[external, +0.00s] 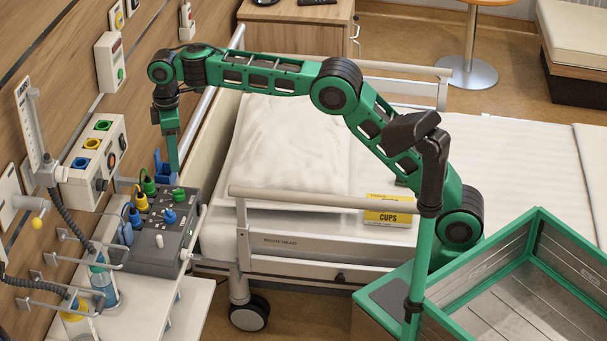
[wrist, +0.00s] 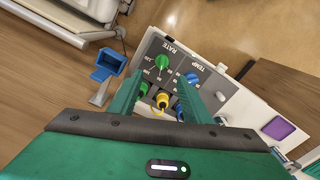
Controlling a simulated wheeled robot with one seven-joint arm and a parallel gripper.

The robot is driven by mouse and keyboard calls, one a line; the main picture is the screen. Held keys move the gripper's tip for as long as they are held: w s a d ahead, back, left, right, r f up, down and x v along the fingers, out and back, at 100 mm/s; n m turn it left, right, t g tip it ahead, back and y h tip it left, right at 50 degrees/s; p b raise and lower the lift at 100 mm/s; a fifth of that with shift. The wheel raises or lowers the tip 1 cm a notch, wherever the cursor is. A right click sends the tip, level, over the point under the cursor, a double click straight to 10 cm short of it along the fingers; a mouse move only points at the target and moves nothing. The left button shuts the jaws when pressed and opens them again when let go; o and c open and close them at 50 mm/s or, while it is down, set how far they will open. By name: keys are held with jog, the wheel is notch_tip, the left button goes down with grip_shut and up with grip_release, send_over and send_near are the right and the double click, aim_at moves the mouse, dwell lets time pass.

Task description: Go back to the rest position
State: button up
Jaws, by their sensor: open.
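My gripper (external: 173,160) is at the left of the external view, pointing down over the back of a grey control unit (external: 150,264). In the wrist view my gripper (wrist: 158,82) has its two green fingers apart with nothing held between them. The unit's panel, marked RATE and TEMP, has a green knob (wrist: 162,62) and a blue knob (wrist: 192,78) beyond the fingers. Green (external: 148,185), yellow (external: 141,201) and blue (external: 135,218) plugs stand along the unit's left side. Whether a fingertip touches anything is unclear.
A blue holder (wrist: 108,66) is beside the fingers. The wall has a socket box (external: 95,160) and a rail with hoses and bottles. The bed (external: 290,150) with its side rail (external: 320,200) lies under my arm. A yellow CUPS box (external: 388,212) and a green-rimmed crate (external: 490,262) are to the right.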

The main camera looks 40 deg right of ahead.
jog(key=shift+r, duration=0.35)
